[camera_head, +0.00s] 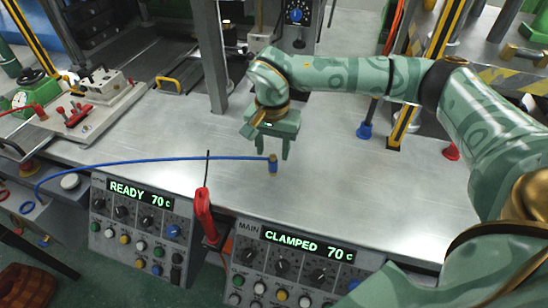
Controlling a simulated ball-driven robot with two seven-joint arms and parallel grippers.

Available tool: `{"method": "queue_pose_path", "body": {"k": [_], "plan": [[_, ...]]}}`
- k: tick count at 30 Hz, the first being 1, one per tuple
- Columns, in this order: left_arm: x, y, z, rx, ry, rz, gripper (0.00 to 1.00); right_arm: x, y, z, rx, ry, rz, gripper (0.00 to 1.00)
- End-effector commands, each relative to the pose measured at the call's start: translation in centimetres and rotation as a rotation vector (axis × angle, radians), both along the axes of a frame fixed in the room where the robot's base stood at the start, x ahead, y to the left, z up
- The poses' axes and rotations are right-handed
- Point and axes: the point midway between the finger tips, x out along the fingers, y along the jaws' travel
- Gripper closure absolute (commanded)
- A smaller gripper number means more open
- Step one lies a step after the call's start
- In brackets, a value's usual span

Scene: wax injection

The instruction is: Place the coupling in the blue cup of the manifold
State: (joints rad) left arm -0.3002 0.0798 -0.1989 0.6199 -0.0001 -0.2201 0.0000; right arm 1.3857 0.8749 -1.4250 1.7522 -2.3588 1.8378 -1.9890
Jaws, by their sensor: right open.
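The coupling (273,166) is a small blue and brass piece at the end of a thin blue hose (150,161). It is over the bare metal bench, near the bench's middle. My right gripper (268,154) is open, fingers pointing down, just behind and above the coupling. The coupling shows in front of the fingers, and I cannot tell whether they touch it. A blue cup (364,131) is at the back right, beside a yellow and black striped post. A red cup (451,151) is further right. My left gripper is not in view.
A red-handled tool (205,215) stands at the bench's front edge between two control panels reading READY (139,197) and CLAMPED (307,247). A metal post (212,60) rises behind the gripper. A fixture with red clamps (95,95) is at left. The bench right of the coupling is clear.

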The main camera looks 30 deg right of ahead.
Motion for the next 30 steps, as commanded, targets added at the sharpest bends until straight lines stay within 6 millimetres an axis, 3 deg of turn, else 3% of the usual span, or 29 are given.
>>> {"method": "queue_pose_path", "body": {"k": [1, 3, 10, 13, 16, 18, 22, 30], "plan": [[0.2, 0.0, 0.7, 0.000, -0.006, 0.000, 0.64, 0.0, 0.0, 1.7, -0.001, -0.006, 0.000, 0.55], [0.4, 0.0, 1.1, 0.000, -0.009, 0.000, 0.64, 0.0, 0.0, 3.2, 0.000, -0.004, -0.001, 0.55], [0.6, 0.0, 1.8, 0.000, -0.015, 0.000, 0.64, 0.4, 0.0, 6.7, -0.001, -0.018, 0.000, 0.53], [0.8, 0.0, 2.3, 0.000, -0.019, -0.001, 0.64, 1.6, 0.1, 10.7, -0.011, -0.074, -0.010, 0.53], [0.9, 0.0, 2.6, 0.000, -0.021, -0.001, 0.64, 1.6, 0.1, 13.5, -0.007, -0.055, -0.165, 0.53], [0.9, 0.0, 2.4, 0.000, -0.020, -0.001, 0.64, 0.9, 0.2, 12.8, -0.002, -0.006, -0.269, 0.53], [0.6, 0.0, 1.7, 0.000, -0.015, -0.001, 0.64, 0.7, 0.3, 10.6, 0.000, 0.008, -0.319, 0.53], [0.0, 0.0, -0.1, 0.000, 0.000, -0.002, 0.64, 0.6, 0.2, 3.9, 0.000, 0.007, -0.315, 0.53]]}}
